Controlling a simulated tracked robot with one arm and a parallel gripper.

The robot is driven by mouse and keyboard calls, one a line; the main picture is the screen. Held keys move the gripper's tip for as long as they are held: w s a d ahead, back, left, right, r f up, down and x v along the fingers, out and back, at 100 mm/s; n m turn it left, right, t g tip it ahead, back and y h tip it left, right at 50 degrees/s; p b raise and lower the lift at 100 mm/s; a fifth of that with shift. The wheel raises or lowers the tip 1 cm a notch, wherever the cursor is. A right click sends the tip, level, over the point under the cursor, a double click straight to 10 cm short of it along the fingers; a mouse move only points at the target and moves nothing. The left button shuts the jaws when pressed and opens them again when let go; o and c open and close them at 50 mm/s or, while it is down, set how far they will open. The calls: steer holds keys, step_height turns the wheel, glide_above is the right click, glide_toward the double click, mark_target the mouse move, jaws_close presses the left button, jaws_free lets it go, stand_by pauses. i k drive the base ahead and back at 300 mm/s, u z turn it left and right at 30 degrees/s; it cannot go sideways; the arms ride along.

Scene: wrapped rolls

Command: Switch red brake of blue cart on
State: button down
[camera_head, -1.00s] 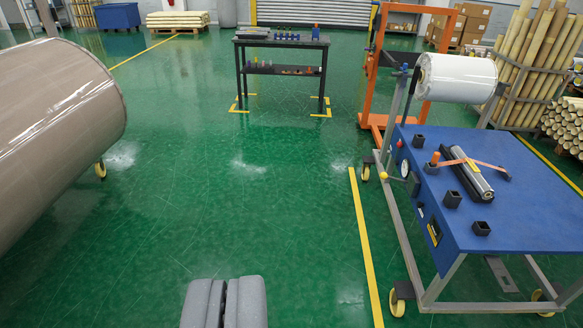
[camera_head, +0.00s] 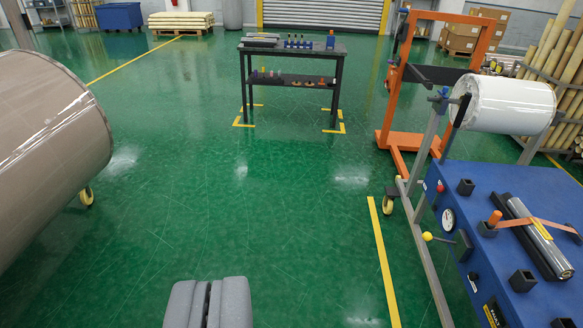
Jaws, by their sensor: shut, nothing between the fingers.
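The blue cart (camera_head: 535,200) stands at the right and is cut off by the right and bottom edges. It has a blue top, a grey frame and a yellow caster (camera_head: 388,205) at its far left corner. A small red knob (camera_head: 440,187) shows on its left side panel; I cannot tell whether this is the brake. A round white gauge (camera_head: 448,218) and a yellow ball knob (camera_head: 427,236) are near it. No caster brake can be made out. My gripper (camera_head: 209,285) is shut and empty at the bottom, over open floor left of the cart.
A large brown wrapped roll (camera_head: 50,150) fills the left side. A black table (camera_head: 290,50) with small items stands ahead. An orange frame (camera_head: 405,140) stands behind the cart, near a white roll (camera_head: 505,104). The green floor between is clear, with a yellow line (camera_head: 383,260).

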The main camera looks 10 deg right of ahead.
mark_target(440, 188)
steer(key=u, duration=0.05)
steer(key=i, duration=2.6)
steer(key=z, duration=2.85)
steer(key=i, duration=1.2)
steer(key=u, duration=0.15)
